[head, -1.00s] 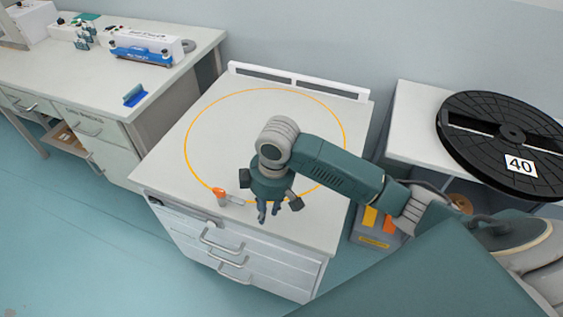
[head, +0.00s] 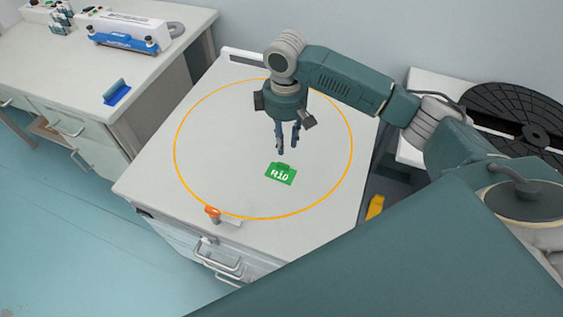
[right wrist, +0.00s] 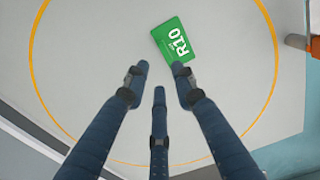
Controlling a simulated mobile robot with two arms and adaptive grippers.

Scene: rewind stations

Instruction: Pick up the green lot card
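The green lot card (head: 281,174), marked R10 in white, lies flat on the pale cabinet top, inside the orange ring. It also shows in the right wrist view (right wrist: 172,38), beyond the fingertips, up and to the right. My right gripper (head: 287,152) points down above the cabinet top, just beyond the card in the head view. Its three fingers are spread and empty in the right wrist view (right wrist: 160,73), and the card's lower corner is close to the right fingertip there. My left gripper is not in view.
A small orange-ended tool (head: 212,213) lies at the cabinet's front edge. A black reel (head: 515,122) sits on the right-hand table. The left bench (head: 150,75) holds a blue-and-white device (head: 125,32) and a blue holder (head: 117,92). The cabinet top around the card is clear.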

